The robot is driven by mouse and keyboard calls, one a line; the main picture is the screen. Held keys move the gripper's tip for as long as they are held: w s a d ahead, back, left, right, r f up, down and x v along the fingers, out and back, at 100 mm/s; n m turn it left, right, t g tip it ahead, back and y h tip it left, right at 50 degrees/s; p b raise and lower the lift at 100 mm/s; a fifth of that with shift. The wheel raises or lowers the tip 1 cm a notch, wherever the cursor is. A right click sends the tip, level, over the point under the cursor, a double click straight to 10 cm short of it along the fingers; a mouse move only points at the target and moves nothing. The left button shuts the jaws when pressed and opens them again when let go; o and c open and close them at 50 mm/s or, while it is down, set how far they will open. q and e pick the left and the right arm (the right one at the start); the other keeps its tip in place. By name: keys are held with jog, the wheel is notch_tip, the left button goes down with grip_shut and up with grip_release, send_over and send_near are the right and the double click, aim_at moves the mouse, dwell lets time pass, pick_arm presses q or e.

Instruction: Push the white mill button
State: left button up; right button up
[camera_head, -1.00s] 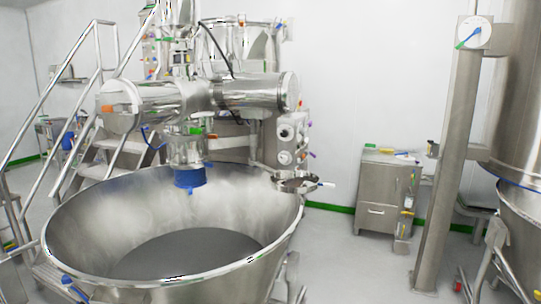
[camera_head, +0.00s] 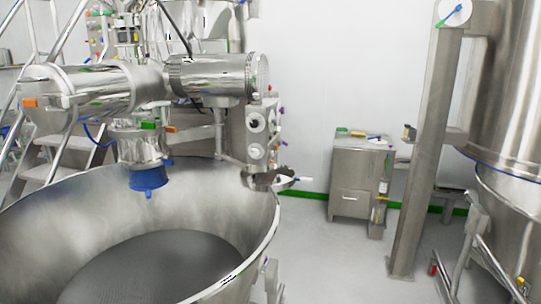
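The mill (camera_head: 140,92) is a shiny steel machine with a horizontal cylinder and a blue-ended outlet (camera_head: 148,178), above a large steel bowl (camera_head: 262,232). A narrow steel control panel (camera_head: 256,140) stands at its right end. It carries a dark round control (camera_head: 254,124) and a pale round one (camera_head: 254,152) below it. Small coloured parts show on the panel's right edge. Which of these is the white mill button is too small to tell. Neither of my grippers is in view.
The bowl fills the lower left. A steel cabinet (camera_head: 358,185) stands at the back wall. A steel column (camera_head: 428,150) with a round dial (camera_head: 453,12) and a large vessel (camera_head: 510,90) stand at right. The grey floor (camera_head: 325,255) between bowl and column is clear.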

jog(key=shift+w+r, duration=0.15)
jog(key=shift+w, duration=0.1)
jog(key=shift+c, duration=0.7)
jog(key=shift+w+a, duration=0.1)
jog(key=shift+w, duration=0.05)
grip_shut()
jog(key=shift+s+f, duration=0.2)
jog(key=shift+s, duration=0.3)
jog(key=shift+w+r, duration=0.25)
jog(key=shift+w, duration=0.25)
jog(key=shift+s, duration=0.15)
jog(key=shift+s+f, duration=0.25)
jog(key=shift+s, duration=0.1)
